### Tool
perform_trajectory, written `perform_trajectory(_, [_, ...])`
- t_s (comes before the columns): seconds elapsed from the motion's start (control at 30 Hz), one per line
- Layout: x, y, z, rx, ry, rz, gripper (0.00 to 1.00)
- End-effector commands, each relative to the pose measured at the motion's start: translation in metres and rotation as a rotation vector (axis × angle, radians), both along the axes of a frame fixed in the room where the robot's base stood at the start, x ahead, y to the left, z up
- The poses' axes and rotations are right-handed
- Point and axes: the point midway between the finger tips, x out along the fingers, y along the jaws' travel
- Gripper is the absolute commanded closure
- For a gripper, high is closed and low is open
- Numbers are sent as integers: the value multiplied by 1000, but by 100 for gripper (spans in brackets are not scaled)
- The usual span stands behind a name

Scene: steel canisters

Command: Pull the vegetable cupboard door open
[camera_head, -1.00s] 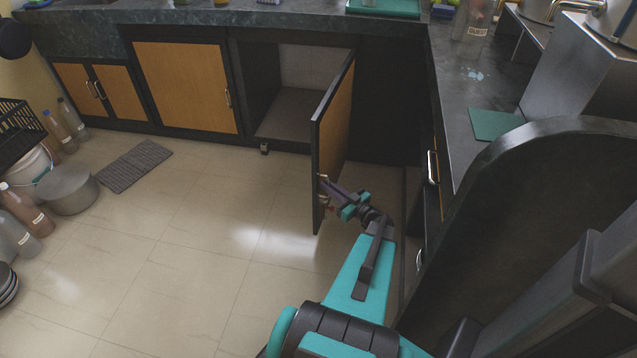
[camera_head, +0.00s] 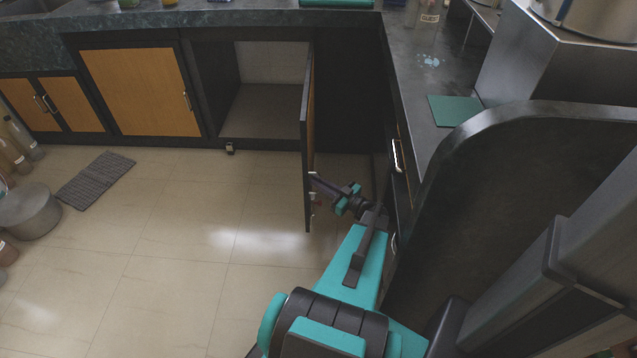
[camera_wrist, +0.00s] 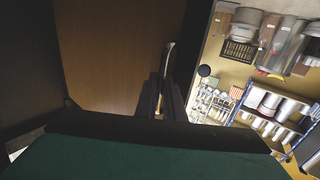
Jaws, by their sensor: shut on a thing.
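The cupboard door (camera_head: 306,150) stands open and is seen nearly edge-on in the head view, jutting out from the right side of its opening. Its wooden front panel (camera_wrist: 105,55) fills the left of the wrist view. My gripper (camera_head: 317,181) is at the door's free edge, on the panel side, shut on the door's handle (camera_wrist: 169,62). The handle is a pale upright bar in the wrist view, with my dark fingers (camera_wrist: 163,98) around its lower part. The exact grip is partly hidden. The cupboard interior (camera_head: 272,110) shows a bare floor and looks empty.
A closed wooden cupboard (camera_head: 140,92) stands left of the opening. Drawers with a metal handle (camera_head: 397,155) are close to my arm's right, under the counter (camera_head: 415,85). A grey mat (camera_head: 95,180) and a pot (camera_head: 28,211) lie left. The middle floor is clear.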

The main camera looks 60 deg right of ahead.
Motion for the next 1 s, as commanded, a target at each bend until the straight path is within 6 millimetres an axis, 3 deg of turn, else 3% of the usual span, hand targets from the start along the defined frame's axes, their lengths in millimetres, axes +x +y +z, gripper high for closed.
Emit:
perform_trajectory(0.1, [1,-6,-4,0,9,-15,100])
perform_trajectory(0.13, [2,-5,-4,0,9,-15,90])
perform_trajectory(0.23, [2,-4,-4,1,9,-13,73])
perform_trajectory(1.0, [12,5,-3,1,8,-15,73])
